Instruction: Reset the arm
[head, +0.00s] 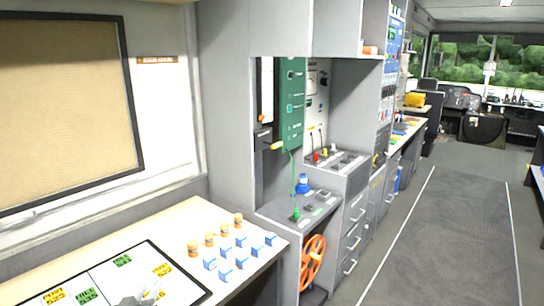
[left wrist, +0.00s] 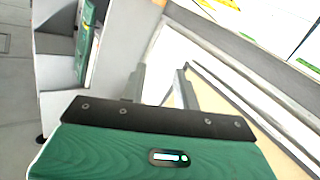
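My left gripper (head: 142,296) shows only in part at the bottom edge of the head view, over the white board (head: 98,283) on the pale table. In the left wrist view its two grey fingers (left wrist: 160,84) stand apart with nothing visible between them. The arm behind this gripper is mostly out of the head view. My right gripper and right arm are in neither view.
Several orange-capped jars (head: 209,240) and blue-and-white blocks (head: 226,254) stand on the table (head: 165,225), right of the board. Yellow and green cards (head: 87,295) lie on the board. Cabinets with an orange wheel (head: 313,262) stand beyond. The aisle floor (head: 440,230) is clear.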

